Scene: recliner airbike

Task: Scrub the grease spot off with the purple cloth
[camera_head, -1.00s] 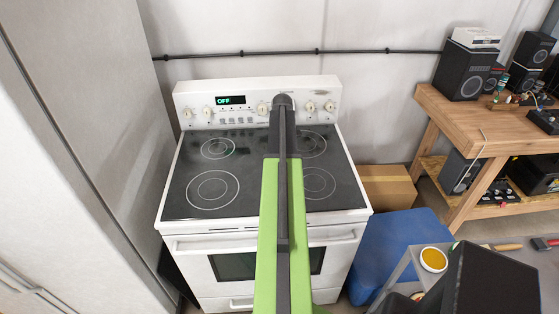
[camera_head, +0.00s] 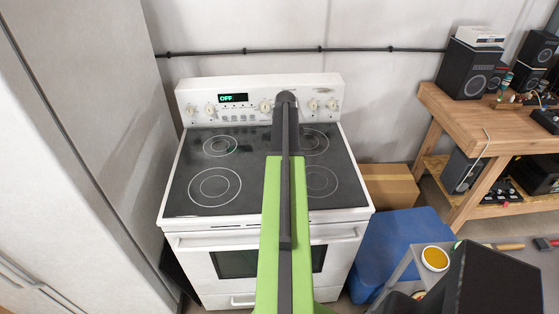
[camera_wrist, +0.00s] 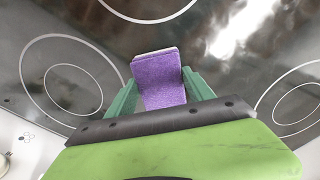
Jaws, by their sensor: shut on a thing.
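My gripper (camera_wrist: 160,84) shows in the wrist view with its green fingers shut on the purple cloth (camera_wrist: 160,75). The cloth sticks out between the fingers, over the dark glass cooktop (camera_wrist: 110,48). I cannot tell whether it touches the glass. In the head view my arm reaches over the middle of the cooktop (camera_head: 252,178), and its links hide the gripper and cloth. I cannot make out a grease spot for certain. Pale glare lies on the glass in the wrist view, and a faint grey smudge (camera_head: 322,92) shows on the stove's back panel.
The white stove (camera_head: 205,243) reads OFF on its display. A tall pale cabinet (camera_head: 75,130) stands close on the left. A cardboard box (camera_head: 389,186), a blue bin (camera_head: 398,242) and a wooden workbench (camera_head: 460,115) are on the right.

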